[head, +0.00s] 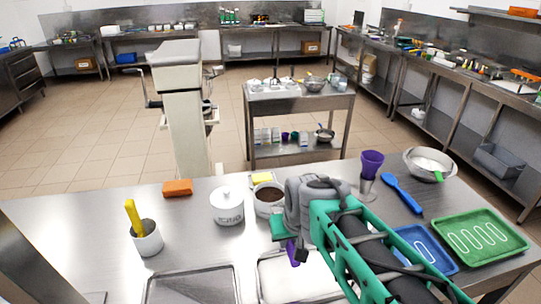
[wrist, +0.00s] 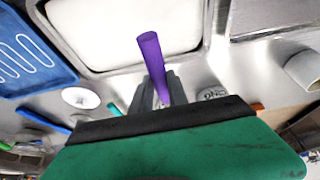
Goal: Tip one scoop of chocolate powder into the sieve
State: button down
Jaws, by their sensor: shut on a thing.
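My gripper (head: 290,240) is shut on a purple handle (head: 293,254), which looks like the scoop's. In the wrist view, the handle (wrist: 151,58) sticks out between the fingers of my gripper (wrist: 160,92), over the white-filled tray. The scoop's head is hidden, so I cannot tell whether it holds powder. A round pot of brown powder (head: 268,201) stands just left of my gripper, partly covered by it. I cannot pick out the sieve for certain. A purple cup-like piece (head: 371,163) stands upright behind my arm, to the right.
A white-filled metal tray (head: 275,288) lies below my gripper. A lidded white pot (head: 227,208) and a white cup (head: 149,242) with a yellow handle stand left. Right are a blue spoon (head: 402,195), a metal bowl (head: 411,160), a blue tray (head: 440,267) and a green tray (head: 510,246).

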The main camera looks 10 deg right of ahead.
jog(key=w+r+g+p, duration=0.3)
jog(key=w+r+p, duration=0.3)
jog(key=w+r, duration=0.3)
jog(key=g+p, duration=0.4)
send_over(276, 204)
jog(key=shift+w+f, duration=0.3)
jog(key=shift+f, duration=0.6)
jog(key=shift+w+f+b, duration=0.2)
jog(key=shift+f+b, duration=0.1)
jog(key=shift+f, duration=1.8)
notch_tip(276, 204, up, 3)
jog(key=t+b, duration=0.2)
jog(key=shift+s+b, duration=0.15)
jog(key=shift+b, duration=0.25)
